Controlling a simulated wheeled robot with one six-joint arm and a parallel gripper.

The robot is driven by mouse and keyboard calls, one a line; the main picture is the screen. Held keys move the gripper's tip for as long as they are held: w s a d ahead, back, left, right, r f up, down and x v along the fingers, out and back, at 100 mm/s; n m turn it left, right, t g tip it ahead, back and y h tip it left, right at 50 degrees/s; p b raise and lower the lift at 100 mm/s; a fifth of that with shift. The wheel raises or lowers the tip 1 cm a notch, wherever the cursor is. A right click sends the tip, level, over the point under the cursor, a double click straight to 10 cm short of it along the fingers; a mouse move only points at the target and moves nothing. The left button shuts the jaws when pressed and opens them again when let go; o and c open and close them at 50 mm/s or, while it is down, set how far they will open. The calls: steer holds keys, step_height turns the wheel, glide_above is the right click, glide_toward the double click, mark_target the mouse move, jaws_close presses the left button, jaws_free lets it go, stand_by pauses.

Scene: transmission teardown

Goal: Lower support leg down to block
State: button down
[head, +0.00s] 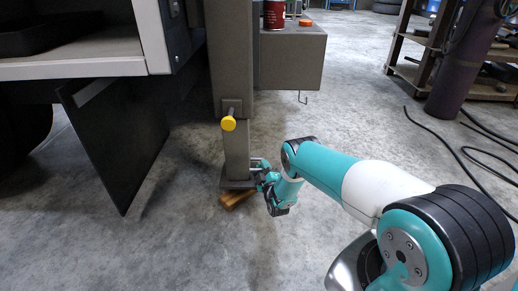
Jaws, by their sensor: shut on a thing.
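The support leg (236,152) is a grey-brown square post that stands upright in the middle of the head view. It ends in a flat foot plate (236,184) near the floor. A wooden block (232,199) lies on the floor under the plate, partly hidden by it. I cannot tell whether plate and block touch. A yellow-capped pin (229,123) sticks out of the outer sleeve above. My gripper (260,166) is at the lower right side of the leg, just above the foot plate, and is shut on the leg. Its fingertips are small and partly hidden.
A grey box (292,60) with a red can (275,14) sits beside the leg's upper part. A dark cylinder (463,65) and black cables (465,155) are at right. Floor in front is clear.

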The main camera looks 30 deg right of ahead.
step_height(320, 180, down, 8)
steer(key=b, duration=0.4)
steer(key=shift+a+r+b, duration=0.25)
steer(key=shift+b, duration=0.05)
steer(key=c, duration=1.1)
jaws_free()
steer(key=shift+a, duration=0.1)
steer(key=shift+s+r+p+v, duration=0.1)
steer(key=shift+r+p+v, duration=0.35)
steer(key=shift+p+v, duration=1.7)
steer(key=shift+s+r+p+v, duration=0.1)
steer(key=shift+r+p+v, duration=0.55)
steer(key=shift+v, duration=2.75)
steer(key=shift+s+r+p+v, duration=0.1)
steer(key=shift+r+p+v, duration=0.15)
steer(key=shift+p+v, duration=2)
steer(key=shift+s+a+f+b, duration=0.1)
steer(key=shift+s+f+b, duration=0.05)
steer(key=shift+s+b, duration=0.4)
